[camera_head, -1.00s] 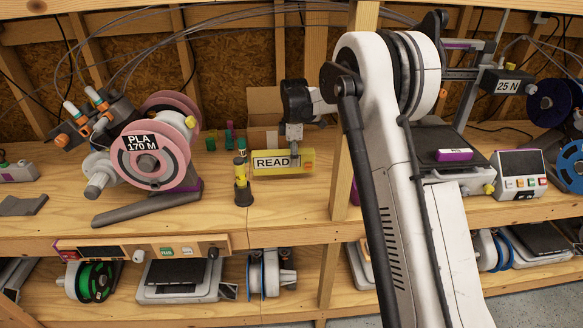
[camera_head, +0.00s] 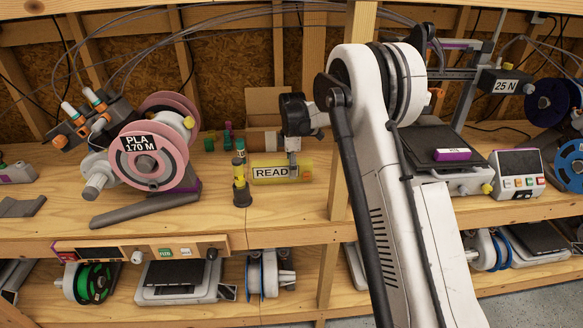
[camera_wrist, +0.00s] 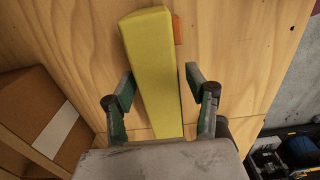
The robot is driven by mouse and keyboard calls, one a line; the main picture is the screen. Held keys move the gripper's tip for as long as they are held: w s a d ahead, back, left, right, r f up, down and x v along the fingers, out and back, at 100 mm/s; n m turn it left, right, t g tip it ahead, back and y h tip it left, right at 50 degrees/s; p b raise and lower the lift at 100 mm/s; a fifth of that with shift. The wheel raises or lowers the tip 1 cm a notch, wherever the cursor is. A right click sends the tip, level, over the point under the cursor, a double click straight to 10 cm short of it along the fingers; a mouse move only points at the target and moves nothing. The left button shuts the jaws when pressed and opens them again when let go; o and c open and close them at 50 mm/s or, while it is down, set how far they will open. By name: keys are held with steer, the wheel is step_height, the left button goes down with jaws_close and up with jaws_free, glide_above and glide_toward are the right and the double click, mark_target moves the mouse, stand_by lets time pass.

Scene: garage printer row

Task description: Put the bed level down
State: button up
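The bed level is a yellow bar (camera_head: 299,176) with a label reading "READ" on its front. It lies low at the bench top, near the bench's middle. In the wrist view the yellow bar (camera_wrist: 155,70) runs lengthwise between my two fingers, with wood below. My gripper (camera_head: 293,170) is above and behind the level's right part. In the wrist view my gripper (camera_wrist: 160,73) straddles the bar. A narrow gap shows at the right finger; the left fingertip is very close to the bar's edge. The fingers look open. The bar's underside is hidden.
A dark and yellow bottle (camera_head: 241,185) stands just left of the level. A pink spool (camera_head: 150,158) is farther left. A wooden post (camera_head: 340,175) stands close on the right. Small green bottles (camera_head: 228,135) and a cardboard box (camera_head: 262,140) are behind. Bare bench lies in front.

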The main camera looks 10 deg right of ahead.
step_height(320, 180, up, 12)
steer(key=shift+r, duration=0.15)
stand_by(0.6)
